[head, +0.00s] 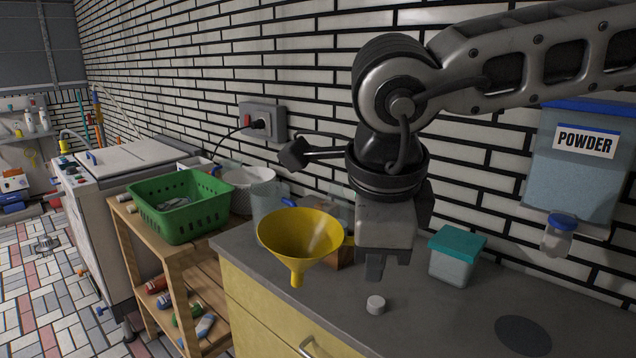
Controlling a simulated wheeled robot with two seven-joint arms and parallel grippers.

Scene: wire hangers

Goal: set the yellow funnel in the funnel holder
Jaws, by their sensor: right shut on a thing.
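The yellow funnel (292,232) is upright, with its wide mouth up and its spout down, above the left end of the grey counter. My right gripper (375,272) points down just right of the funnel. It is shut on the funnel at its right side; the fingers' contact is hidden. A brown wooden piece (344,256) shows behind, between the funnel and my gripper. It may be the funnel holder, but most of it is hidden and I cannot tell for sure. The spout is not visibly inside anything. My left gripper is out of view.
A teal-lidded box (455,256) and a small white cap (376,305) stand on the counter (440,318). Clear containers (268,202) stand behind the funnel. A green basket (180,205) sits on a wooden shelf at left. A powder dispenser (580,165) hangs at right.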

